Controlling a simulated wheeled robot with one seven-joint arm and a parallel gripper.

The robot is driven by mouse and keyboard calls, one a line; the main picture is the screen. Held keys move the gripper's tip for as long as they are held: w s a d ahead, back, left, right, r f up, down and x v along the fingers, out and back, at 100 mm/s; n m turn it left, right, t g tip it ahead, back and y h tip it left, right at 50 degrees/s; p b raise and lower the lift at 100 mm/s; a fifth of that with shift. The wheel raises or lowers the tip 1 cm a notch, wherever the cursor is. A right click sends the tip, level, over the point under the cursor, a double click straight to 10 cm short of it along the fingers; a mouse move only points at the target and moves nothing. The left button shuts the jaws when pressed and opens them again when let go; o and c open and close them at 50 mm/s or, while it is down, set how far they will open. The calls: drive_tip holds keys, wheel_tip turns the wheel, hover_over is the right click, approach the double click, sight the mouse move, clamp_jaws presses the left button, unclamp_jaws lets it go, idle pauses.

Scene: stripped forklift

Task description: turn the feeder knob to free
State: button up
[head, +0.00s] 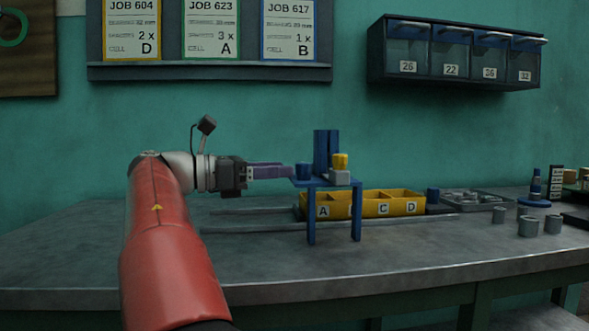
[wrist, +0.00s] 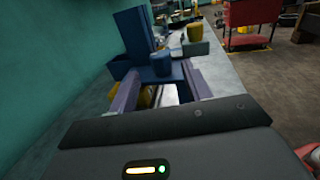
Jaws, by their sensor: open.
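The feeder is a blue stand (head: 328,183) with a tall blue upright (head: 326,150) on the bench. No knob markings are readable.
Yellow bins (head: 393,206) marked A, C and D stand behind the stand's legs. A grey tray (head: 484,201) of parts and several grey cylinders are at right. Job cards and a drawer rack (head: 455,55) hang on the wall. The bench front is clear.

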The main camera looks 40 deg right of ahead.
sight(303, 169)
drive_tip(key=x, duration=0.6)
drive_tip(key=c, duration=0.9)
drive_tip(key=shift+b, duration=0.3)
drive_tip(key=shift+c, duration=0.2)
